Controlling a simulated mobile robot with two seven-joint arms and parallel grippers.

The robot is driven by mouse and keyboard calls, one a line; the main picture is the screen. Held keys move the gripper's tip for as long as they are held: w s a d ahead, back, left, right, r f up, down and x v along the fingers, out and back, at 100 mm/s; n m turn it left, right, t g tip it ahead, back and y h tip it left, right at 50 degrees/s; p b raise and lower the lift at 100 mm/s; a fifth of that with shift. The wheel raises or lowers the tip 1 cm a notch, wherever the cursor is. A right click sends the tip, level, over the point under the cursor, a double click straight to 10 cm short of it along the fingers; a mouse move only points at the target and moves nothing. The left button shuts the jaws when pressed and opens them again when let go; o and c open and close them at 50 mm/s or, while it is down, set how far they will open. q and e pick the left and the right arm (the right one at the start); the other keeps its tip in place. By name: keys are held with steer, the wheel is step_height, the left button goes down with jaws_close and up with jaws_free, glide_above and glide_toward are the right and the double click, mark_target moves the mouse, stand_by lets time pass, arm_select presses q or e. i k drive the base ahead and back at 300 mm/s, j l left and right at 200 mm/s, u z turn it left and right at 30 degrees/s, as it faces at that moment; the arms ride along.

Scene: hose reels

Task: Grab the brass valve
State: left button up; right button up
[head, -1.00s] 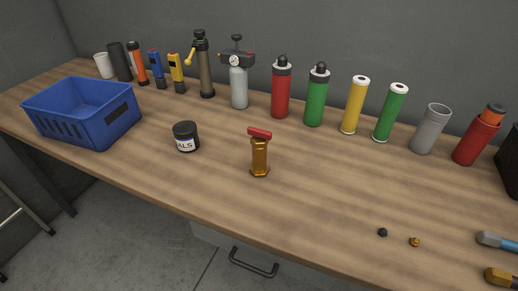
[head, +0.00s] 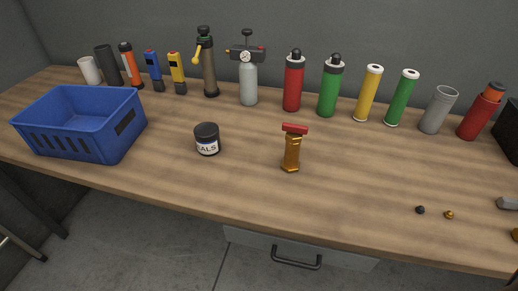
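The brass valve (head: 292,154) stands upright near the middle of the wooden workbench (head: 210,185). It has a brass body with a wider foot and a red handle across its top. Nothing touches it, and the wood around it is bare. Neither of my grippers shows in the head view.
A black jar with a white label (head: 207,139) stands left of the valve. A blue crate (head: 80,122) is at the left. Several cylinders and tools, among them a red bottle (head: 293,82), line the back. Small caps (head: 420,210) lie at the front right. A drawer handle (head: 297,259) sticks out below.

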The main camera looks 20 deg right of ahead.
mark_target(290, 164)
steer(key=j+z, duration=0.35)
steer(key=z, duration=0.15)
steer(key=i+j+z, duration=0.1)
steer(key=j+z, duration=0.25)
steer(key=z, duration=0.15)
